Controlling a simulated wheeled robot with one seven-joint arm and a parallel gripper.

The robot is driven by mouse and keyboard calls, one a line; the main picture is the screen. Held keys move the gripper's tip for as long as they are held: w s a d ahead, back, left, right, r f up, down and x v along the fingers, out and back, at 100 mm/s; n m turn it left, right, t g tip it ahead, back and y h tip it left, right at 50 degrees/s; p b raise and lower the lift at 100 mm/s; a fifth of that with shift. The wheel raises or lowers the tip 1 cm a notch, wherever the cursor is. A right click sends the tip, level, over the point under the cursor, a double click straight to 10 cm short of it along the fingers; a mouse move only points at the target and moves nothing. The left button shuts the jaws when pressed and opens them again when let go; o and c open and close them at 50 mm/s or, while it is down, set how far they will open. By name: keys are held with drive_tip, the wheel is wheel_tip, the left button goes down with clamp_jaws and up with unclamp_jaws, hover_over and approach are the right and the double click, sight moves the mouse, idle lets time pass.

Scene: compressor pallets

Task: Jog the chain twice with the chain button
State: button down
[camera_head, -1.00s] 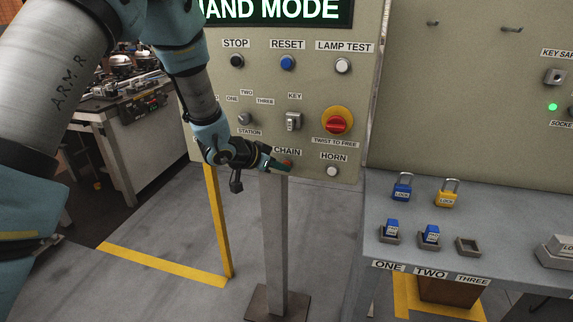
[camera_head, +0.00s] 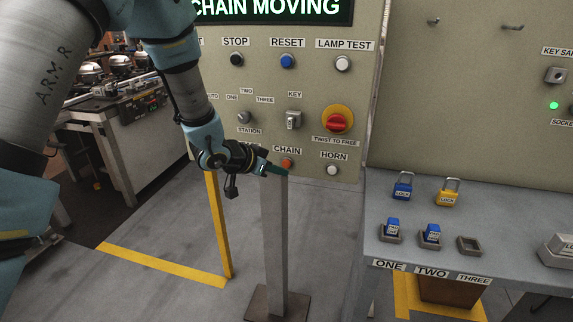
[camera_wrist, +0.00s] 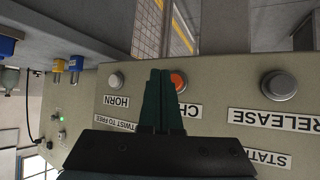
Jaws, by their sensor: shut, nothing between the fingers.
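The orange chain button (camera_head: 287,163) sits under the CHAIN label near the bottom of the control panel (camera_head: 210,80). My gripper (camera_head: 284,171) is shut and empty, its tips just below and in front of the button in the head view, apart from it as far as I can tell. In the wrist view the shut fingers (camera_wrist: 160,75) point toward the panel's lower edge, and the chain button (camera_wrist: 179,81) shows right beside them, partly hidden. The green display (camera_head: 270,9) at the top reads CHAIN MOVING.
The white horn button (camera_head: 332,170) is right of the chain button, with the red emergency stop (camera_head: 337,122) above. A grey release button (camera_wrist: 279,85) lies on the other side in the wrist view. A bench (camera_head: 470,205) with locks stands at right.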

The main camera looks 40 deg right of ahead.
drive_tip(key=shift+s+a+b, duration=0.2)
drive_tip(key=shift+s+a, duration=0.3)
drive_tip(key=shift+a, duration=0.25)
drive_tip(key=shift+s+a+b, duration=0.15)
drive_tip(key=shift+s+a, duration=0.35)
drive_tip(key=shift+a, duration=0.3)
drive_tip(key=shift+s+a+b, duration=0.2)
drive_tip(key=shift+s+a, duration=0.3)
drive_tip(key=shift+a, duration=0.25)
drive_tip(key=shift+w, duration=0.1)
